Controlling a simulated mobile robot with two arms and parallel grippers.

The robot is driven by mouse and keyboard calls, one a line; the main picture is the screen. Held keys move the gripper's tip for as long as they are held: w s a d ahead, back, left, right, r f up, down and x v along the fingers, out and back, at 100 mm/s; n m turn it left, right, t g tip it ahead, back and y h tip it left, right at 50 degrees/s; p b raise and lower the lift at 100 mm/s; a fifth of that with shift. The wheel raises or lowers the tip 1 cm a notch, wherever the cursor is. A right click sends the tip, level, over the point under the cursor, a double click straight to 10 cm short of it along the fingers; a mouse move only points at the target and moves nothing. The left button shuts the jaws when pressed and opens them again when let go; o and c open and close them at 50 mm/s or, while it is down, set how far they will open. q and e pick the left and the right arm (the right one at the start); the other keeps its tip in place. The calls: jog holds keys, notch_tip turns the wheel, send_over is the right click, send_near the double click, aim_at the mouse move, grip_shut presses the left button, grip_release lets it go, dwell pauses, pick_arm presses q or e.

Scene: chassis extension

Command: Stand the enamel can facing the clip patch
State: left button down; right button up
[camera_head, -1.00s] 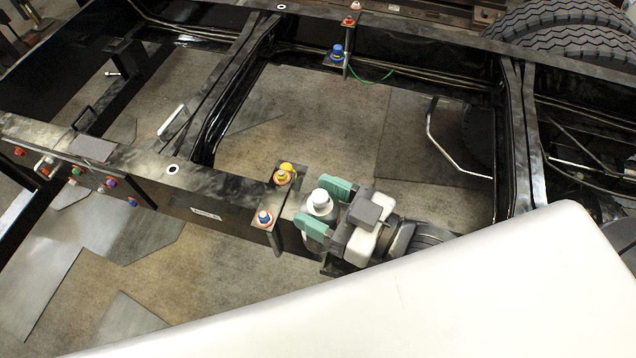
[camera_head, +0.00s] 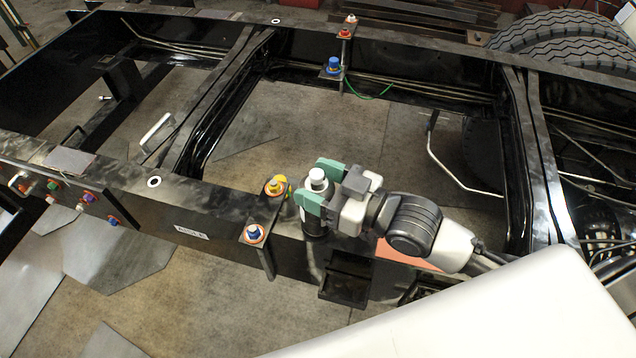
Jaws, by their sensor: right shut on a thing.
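The enamel can (camera_head: 315,220) has a white cap and neck and a darker lower body. It is upright between the green fingers of my right gripper (camera_head: 318,185), which is shut on it. The can is over the near frame rail; whether its base touches anything is unclear. A flat grey patch (camera_head: 70,159) lies on the near rail at the far left, well away from the can; I cannot tell whether it is the clip patch. My left gripper is not in view.
A bracket with a yellow-ringed fitting (camera_head: 275,186) and a blue fitting (camera_head: 253,234) stands just left of the can. A black open holder (camera_head: 345,280) sits below the gripper. The near rail (camera_head: 215,198) is mostly bare between bracket and patch.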

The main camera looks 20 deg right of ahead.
jog(key=shift+f, duration=0.5)
jog(key=o, duration=1.4)
jog(key=shift+r, duration=0.2)
jog(key=shift+b+v, duration=1.15)
jog(key=shift+v, duration=4.85)
